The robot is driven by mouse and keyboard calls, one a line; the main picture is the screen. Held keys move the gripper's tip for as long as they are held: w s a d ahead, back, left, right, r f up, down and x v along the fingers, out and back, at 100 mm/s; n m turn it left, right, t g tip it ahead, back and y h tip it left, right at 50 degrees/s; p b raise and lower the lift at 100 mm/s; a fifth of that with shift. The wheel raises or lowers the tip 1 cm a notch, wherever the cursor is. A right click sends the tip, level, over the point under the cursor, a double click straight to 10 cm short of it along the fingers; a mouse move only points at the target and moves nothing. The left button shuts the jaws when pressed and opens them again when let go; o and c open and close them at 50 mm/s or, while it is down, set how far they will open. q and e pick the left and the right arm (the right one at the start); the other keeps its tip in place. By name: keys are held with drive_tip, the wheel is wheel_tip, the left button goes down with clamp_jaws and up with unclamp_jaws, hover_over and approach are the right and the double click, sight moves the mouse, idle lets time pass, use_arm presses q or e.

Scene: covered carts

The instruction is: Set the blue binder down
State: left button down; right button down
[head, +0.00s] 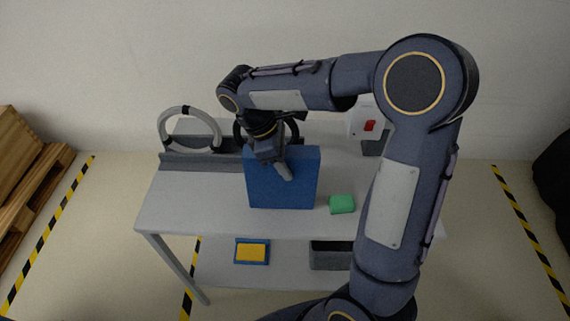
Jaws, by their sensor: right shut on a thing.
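The blue binder (285,190) stands upright on or just above the grey cart top (190,206), near the middle. I cannot tell whether its lower edge touches the surface. My right gripper (284,169) reaches down from above and is shut on the binder at its upper edge. One finger shows against the front face; the other is hidden behind it. My left gripper is not in view.
A green block (342,204) lies right of the binder. A white ring-shaped coil (189,129) and a white box with a red switch (366,123) are behind. The lower shelf holds a blue-and-yellow item (251,251) and a grey bin (330,256). The cart top's left front is clear.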

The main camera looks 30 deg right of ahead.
drive_tip(key=shift+f, duration=0.7)
drive_tip(key=shift+f, duration=0.15)
drive_tip(key=c, duration=0.8)
unclamp_jaws()
